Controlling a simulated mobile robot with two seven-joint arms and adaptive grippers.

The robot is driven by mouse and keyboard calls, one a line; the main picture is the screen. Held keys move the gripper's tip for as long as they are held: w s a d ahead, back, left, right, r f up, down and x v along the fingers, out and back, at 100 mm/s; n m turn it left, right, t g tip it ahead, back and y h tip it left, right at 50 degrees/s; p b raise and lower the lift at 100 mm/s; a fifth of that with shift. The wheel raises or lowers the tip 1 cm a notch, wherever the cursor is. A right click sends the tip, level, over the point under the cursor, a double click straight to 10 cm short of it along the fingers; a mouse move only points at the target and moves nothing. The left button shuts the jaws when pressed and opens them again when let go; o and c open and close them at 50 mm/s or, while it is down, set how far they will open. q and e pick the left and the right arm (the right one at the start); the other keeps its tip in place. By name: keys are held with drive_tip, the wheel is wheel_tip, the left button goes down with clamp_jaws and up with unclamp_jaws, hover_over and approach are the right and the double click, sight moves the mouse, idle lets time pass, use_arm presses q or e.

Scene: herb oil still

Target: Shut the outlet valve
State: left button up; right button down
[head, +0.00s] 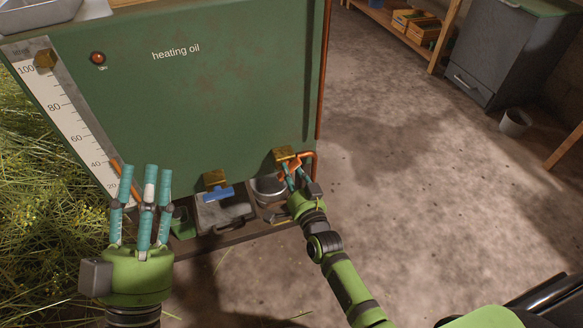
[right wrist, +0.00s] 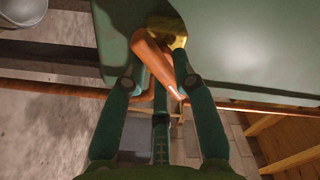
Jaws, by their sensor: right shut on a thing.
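A brass valve (head: 284,153) with an orange lever (head: 290,167) sits low at the right corner of the green oil tank (head: 220,90). My right gripper (head: 289,177) is at this lever. In the right wrist view the orange lever (right wrist: 160,65) lies slanted between the fingers, which are shut on it; the brass body (right wrist: 168,30) shows behind. A second brass valve (head: 214,178) with a blue lever (head: 219,193) sits further left on the tank. My left gripper (head: 146,185) is open and empty, fingers up, in front of the tank's lower left. No label tells which valve is the outlet.
A copper pipe (head: 314,165) runs by the orange-levered valve. A grey container (head: 224,213) and a round metal item (head: 269,186) stand on a low shelf below the valves. A scale (head: 62,110) is on the tank's left side.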

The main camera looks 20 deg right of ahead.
use_arm(q)
drive_tip(key=w+a+f+n+g+y+p, duration=0.1)
drive_tip(key=w+a+f+g+y, duration=0.2)
drive_tip(key=f, duration=0.4)
drive_tip(key=w+a+f+n+g+y+p, duration=0.1)
drive_tip(key=f+g+y, duration=0.1)
drive_tip(key=f+g, duration=0.4)
drive_tip(key=s+a+f+g+y+p, duration=0.1)
drive_tip(key=s+a+f+g, duration=0.1)
drive_tip(key=f, duration=0.4)
drive_tip(key=s+a+f+n+g+y+p, duration=0.1)
drive_tip(key=s+a+f+g+y, duration=0.1)
drive_tip(key=s+f+g, duration=0.3)
drive_tip(key=shift+s+a+f+p, duration=0.3)
drive_tip(key=shift+s+a+f, duration=0.3)
drive_tip(key=shift+s+f, duration=0.6)
use_arm(e)
drive_tip(key=shift+d+n, duration=0.15)
drive_tip(key=shift+n, duration=2.4)
drive_tip(key=shift+d+n, duration=0.15)
drive_tip(key=shift+n, duration=2.4)
use_arm(q)
drive_tip(key=shift+s+r, duration=0.1)
use_arm(e)
drive_tip(key=c, duration=1.1)
unclamp_jaws()
drive_tip(key=shift+a+r, duration=0.1)
